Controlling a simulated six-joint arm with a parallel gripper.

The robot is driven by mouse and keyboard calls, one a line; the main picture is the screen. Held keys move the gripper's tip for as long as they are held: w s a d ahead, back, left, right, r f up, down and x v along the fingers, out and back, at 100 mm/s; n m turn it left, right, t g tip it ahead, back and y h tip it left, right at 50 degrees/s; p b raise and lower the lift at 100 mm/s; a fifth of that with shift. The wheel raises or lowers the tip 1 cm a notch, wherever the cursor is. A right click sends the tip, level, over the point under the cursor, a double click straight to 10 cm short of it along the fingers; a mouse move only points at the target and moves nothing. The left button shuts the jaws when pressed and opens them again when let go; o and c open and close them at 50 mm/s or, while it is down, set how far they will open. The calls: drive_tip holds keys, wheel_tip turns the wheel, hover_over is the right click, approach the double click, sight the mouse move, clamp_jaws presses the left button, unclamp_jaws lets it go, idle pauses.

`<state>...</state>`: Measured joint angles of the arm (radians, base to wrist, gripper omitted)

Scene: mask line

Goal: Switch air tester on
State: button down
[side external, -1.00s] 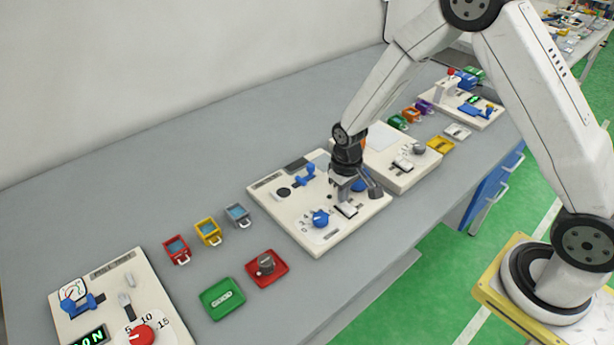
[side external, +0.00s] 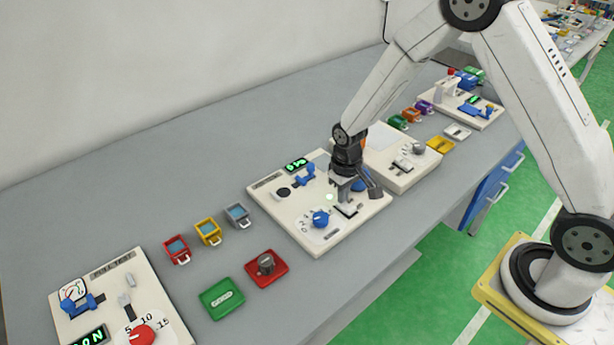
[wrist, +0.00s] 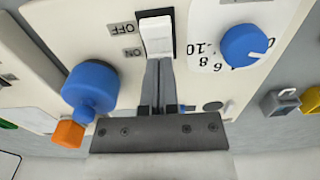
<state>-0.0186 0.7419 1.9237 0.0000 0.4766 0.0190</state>
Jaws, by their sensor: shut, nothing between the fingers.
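The air tester (side external: 290,222) is a cream panel in the middle of the bench. Its small display (side external: 296,164) glows green in the side external view, and a small light (side external: 329,197) on the panel is lit. The white rocker switch (wrist: 156,34), labelled OFF and ON, sits at the top of the wrist view; it also shows in the side external view (side external: 346,210). My gripper (wrist: 160,64) is shut and empty, its fingertips at the ON end of the switch. I cannot tell whether they still touch it.
A blue dial (wrist: 248,46) and a blue knob (wrist: 92,88) stand on either side of the fingers. A red tray (side external: 280,279) and a green tray (side external: 221,308) lie left of the panel. Another cream station (side external: 385,137) stands close on the right.

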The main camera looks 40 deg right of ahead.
sight(345, 206)
drive_tip(key=shift+r, duration=3.2)
drive_tip(key=shift+s, duration=0.1)
drive_tip(key=s+r+t, duration=0.2)
drive_tip(key=s+r, duration=0.4)
drive_tip(key=s, duration=0.7)
drive_tip(key=shift+s+d+r+t, duration=0.2)
drive_tip(key=shift+s+d+t, duration=0.1)
drive_tip(key=shift+d, duration=0.1)
